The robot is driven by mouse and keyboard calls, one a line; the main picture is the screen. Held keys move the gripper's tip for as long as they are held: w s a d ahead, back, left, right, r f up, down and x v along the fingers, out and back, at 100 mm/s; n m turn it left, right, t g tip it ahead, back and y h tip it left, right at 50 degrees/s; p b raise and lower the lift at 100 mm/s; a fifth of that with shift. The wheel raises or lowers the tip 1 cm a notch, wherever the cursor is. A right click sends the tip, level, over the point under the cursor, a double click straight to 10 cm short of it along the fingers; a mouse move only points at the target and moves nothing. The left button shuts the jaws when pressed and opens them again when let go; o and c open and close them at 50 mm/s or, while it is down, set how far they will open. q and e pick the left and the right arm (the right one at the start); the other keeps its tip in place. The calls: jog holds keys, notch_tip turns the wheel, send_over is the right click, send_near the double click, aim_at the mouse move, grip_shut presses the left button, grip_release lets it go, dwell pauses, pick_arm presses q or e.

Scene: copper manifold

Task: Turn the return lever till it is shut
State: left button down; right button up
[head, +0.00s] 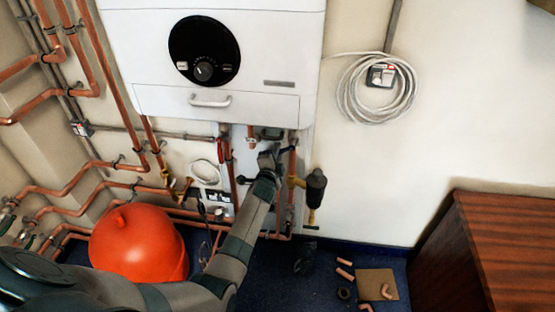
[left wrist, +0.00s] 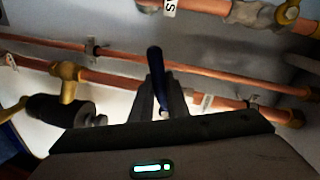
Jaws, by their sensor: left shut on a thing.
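The lever (left wrist: 155,62), dark blue with a rounded end, stands up between the fingers of my left gripper (left wrist: 157,98) in the left wrist view. The fingers are shut on it. It points roughly across the copper pipes behind it, and its valve body is hidden. In the head view my left gripper (head: 270,157) is just under the white boiler (head: 228,60), beside the copper pipe on the right. There my own gripper and wrist hide the lever. My right gripper is not in view.
A black filter (head: 315,187) with brass fittings hangs close to the right of my gripper. A red lever (head: 222,147) is on a pipe to the left. An orange vessel (head: 138,243) stands at the lower left. Pipe scraps and a tan board (head: 378,283) lie on the blue floor.

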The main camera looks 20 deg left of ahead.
pick_arm(q)
jog(key=shift+a+r+m+y, duration=0.15)
jog(key=shift+r+m+y, duration=0.15)
jog(key=shift+r+m, duration=0.5)
jog(key=shift+m, duration=0.8)
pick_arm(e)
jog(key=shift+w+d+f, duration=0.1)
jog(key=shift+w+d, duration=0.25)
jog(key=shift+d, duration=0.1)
pick_arm(q)
jog(key=shift+r+y, duration=0.1)
jog(key=shift+y, duration=0.2)
jog(key=c, duration=1.7)
grip_release()
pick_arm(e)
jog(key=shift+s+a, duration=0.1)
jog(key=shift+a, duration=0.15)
